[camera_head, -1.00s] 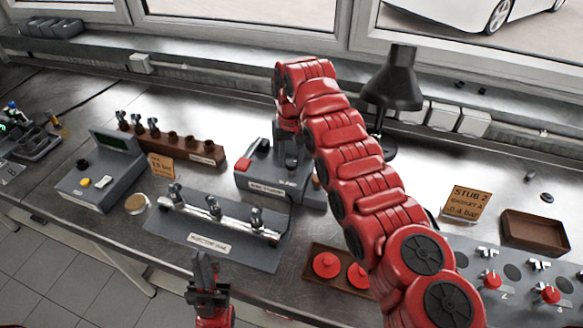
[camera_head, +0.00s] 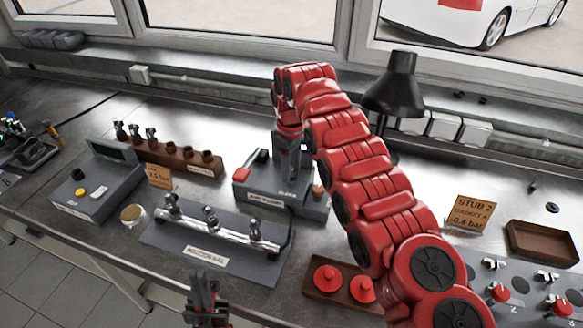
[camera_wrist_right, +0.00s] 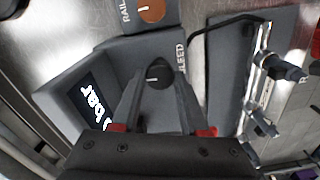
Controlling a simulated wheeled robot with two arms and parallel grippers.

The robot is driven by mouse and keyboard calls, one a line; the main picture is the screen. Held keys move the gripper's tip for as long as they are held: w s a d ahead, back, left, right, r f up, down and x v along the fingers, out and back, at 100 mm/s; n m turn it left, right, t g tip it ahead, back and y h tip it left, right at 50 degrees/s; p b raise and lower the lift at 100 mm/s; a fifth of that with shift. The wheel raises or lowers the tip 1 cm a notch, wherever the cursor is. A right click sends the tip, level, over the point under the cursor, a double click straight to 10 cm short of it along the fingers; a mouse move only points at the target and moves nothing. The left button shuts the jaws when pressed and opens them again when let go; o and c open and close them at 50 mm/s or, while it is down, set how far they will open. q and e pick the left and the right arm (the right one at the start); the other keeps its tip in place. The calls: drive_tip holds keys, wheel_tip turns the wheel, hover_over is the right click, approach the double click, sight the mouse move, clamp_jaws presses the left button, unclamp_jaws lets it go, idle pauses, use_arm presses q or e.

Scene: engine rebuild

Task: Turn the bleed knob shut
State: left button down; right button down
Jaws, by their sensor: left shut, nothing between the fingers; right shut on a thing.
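The dark round bleed knob (camera_wrist_right: 160,77), with a pale pointer mark, sits on a grey box beside a "BLEED" label in the right wrist view. My right gripper (camera_wrist_right: 157,82) is shut on this knob, one finger on each side. In the head view my right gripper (camera_head: 287,172) points down onto the grey box (camera_head: 262,200) and hides the knob. The box's display (camera_wrist_right: 97,103) shows a bar reading, partly cut off by the finger. My left gripper (camera_head: 205,285) is shut and empty at the front edge of the bench.
The injector rail (camera_head: 225,226) lies on a grey plate in front of the box. A brown injector rack (camera_head: 180,160) and a grey tester (camera_head: 98,190) stand left. A black lamp (camera_head: 395,85) stands behind my right arm. A tray with red caps (camera_head: 327,279) lies front right.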

drive_tip(key=shift+n, duration=0.6)
drive_tip(key=shift+c, duration=2.1)
unclamp_jaws()
wheel_tip(320, 180, up, 3)
drive_tip(key=shift+a+f, duration=0.1)
wheel_tip(320, 180, up, 3)
drive_tip(key=shift+f+p, duration=0.2)
drive_tip(key=shift+p, duration=0.8)
wheel_tip(320, 180, up, 12)
drive_tip(key=p, duration=1.1)
drive_tip(key=shift+p, duration=0.4)
